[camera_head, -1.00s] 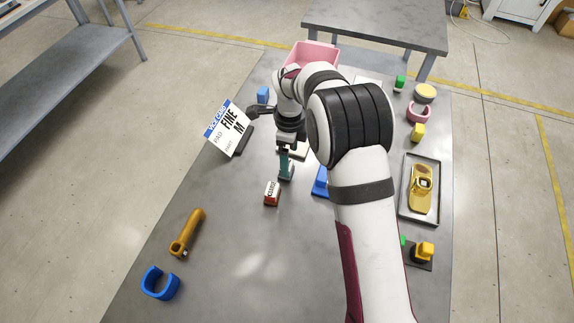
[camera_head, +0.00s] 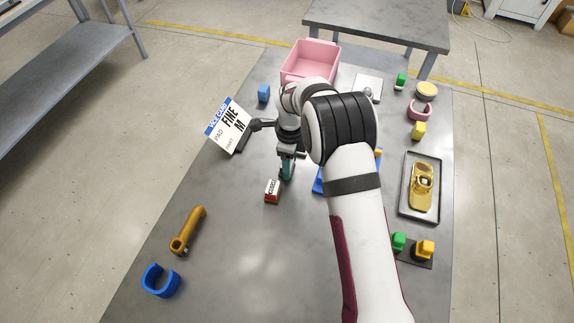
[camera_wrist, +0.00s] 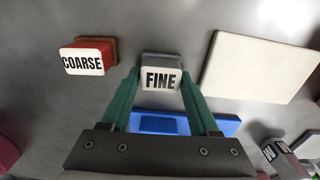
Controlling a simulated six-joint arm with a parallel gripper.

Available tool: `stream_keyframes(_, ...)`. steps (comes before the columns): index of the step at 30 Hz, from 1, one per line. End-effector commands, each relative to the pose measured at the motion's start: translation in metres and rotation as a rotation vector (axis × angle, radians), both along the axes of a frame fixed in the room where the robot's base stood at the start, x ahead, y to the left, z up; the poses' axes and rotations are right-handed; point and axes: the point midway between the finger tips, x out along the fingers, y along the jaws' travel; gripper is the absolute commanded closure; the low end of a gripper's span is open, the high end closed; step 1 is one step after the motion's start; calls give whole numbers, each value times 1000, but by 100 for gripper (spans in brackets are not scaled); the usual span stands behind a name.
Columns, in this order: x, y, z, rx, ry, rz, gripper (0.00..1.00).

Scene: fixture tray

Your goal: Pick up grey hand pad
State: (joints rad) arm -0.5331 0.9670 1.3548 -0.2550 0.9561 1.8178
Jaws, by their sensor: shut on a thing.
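The grey hand pad (camera_wrist: 161,58) is a small grey block with a white label reading FINE. In the wrist view it sits between the two green fingers of my gripper (camera_wrist: 160,84), which are shut on it. In the head view my gripper (camera_head: 287,170) points down close to the table, and the pad is hidden behind the fingers and wrist. I cannot tell whether the pad is clear of the table. A red block labelled COARSE (camera_wrist: 90,57) lies beside it, apart from the fingers; it also shows in the head view (camera_head: 272,190).
A card reading PAD FINE M (camera_head: 228,127) stands to the left. A pink bin (camera_head: 311,61) is at the back. A blue part (camera_wrist: 180,124) lies near my fingers. A tray with a gold part (camera_head: 409,203) is at the right. The front middle of the table is clear.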

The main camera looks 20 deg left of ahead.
Motion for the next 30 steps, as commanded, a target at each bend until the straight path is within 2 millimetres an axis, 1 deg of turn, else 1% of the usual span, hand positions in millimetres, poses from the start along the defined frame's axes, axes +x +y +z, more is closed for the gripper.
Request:
stream_keyframes(8,0,0,4,1,-1,0,94)
stream_keyframes(11,0,1,13,2,-1,0,94)
stream_keyframes(14,1,1,30,2,-2,0,94)
stream_keyframes(15,1,1,39,3,-3,1,94)
stream_keyframes(16,1,-2,45,2,-2,0,94)
stream_keyframes(20,0,-33,61,1,0,-3,94)
stream_keyframes(27,0,-89,94,2,-2,-3,94)
stream_keyframes(30,0,-105,104,2,-1,-2,94)
